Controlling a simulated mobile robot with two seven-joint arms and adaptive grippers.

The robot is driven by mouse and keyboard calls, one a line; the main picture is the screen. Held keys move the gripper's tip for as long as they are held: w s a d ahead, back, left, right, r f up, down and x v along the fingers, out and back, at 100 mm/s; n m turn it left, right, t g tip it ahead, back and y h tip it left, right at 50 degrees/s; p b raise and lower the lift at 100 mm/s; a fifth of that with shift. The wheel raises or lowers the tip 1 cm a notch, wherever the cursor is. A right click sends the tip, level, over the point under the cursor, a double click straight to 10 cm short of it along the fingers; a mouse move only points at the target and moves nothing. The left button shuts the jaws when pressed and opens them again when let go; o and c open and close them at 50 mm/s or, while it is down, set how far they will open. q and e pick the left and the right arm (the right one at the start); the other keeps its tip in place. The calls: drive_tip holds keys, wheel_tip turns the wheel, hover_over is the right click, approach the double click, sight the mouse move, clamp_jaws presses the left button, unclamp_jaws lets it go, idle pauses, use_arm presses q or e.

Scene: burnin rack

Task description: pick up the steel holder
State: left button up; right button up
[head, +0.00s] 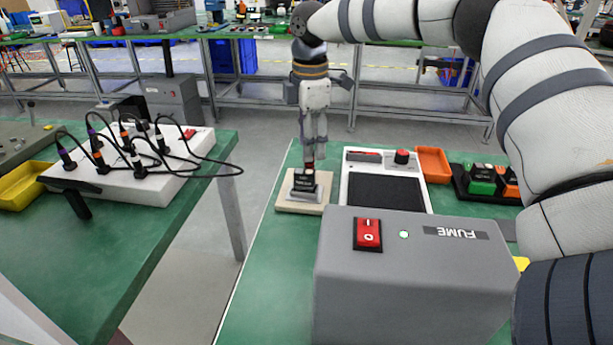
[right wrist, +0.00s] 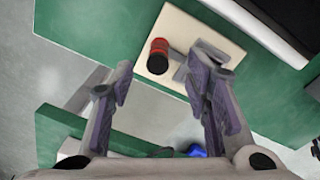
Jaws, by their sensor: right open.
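The steel holder (head: 305,193) appears to be the grey metal piece on a small cream board (head: 284,205) near the green table's left edge. A dark block with a pale label and a red part are at the same spot. In the right wrist view, a grey metal piece (right wrist: 181,73) beside a red-and-black cylinder (right wrist: 158,56) lies on the board (right wrist: 185,22), partly behind a finger. My right gripper (head: 314,157) points down just above it. In the right wrist view the gripper (right wrist: 162,88) is open, with nothing between its fingers; contact cannot be told. My left gripper is out of view.
A grey fume box (head: 410,290) with a red switch stands in front. A white device with a dark plate (head: 385,192) is right of the board. A separate left table holds a white box (head: 130,183) with several cabled probes.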

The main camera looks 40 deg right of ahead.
drive_tip(key=f, duration=0.5)
drive_tip(key=shift+d, duration=0.2)
drive_tip(key=shift+w+r, duration=0.1)
clamp_jaws()
